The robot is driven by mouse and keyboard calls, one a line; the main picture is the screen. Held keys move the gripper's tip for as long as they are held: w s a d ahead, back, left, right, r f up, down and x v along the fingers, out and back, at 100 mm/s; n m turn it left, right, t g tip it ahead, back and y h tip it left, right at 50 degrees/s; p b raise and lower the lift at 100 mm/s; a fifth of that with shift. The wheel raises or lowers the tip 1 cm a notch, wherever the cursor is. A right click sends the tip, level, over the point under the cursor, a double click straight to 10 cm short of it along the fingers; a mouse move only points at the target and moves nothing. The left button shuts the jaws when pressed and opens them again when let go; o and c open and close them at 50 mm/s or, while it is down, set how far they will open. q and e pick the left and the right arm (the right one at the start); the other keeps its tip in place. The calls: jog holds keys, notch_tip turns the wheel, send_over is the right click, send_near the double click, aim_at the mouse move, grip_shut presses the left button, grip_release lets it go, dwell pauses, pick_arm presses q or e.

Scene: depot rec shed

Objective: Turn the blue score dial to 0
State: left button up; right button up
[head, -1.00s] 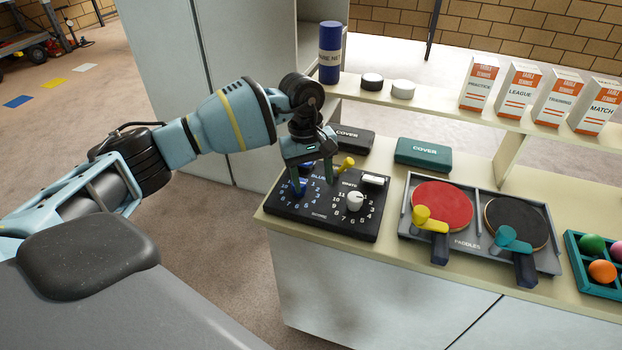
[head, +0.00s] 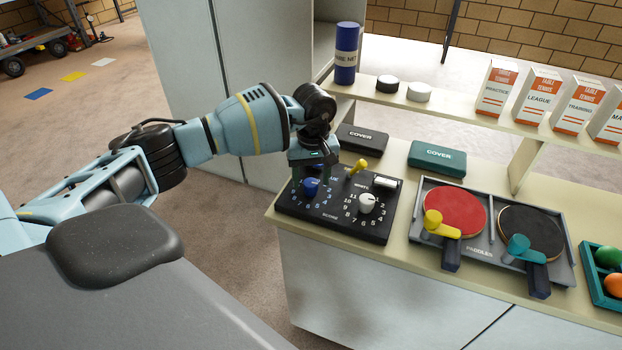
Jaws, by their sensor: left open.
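The black scoreboard panel (head: 338,228) lies on the near left corner of the counter. Its blue dial (head: 311,187) sits at the left, with white numbers around it; part of that ring is hidden by my gripper, and I cannot read where the dial points. My left gripper (head: 312,174) is open, its fingers pointing down just behind and above the blue dial in the picture. It holds nothing that I can see. A white dial (head: 367,203) sits on the right half of the panel. My right gripper is out of view.
A yellow-knobbed lever (head: 357,166) stands at the panel's back edge. Behind are a black cover box (head: 362,139) and a green one (head: 437,157). A paddle tray (head: 483,262) lies to the right. A blue cylinder (head: 346,55) stands on the raised shelf.

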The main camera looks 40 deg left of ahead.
pick_arm(q)
jog(key=shift+f, duration=0.5)
jog(key=c, duration=1)
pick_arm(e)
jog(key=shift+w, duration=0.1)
pick_arm(q)
jog(key=shift+n, duration=0.3)
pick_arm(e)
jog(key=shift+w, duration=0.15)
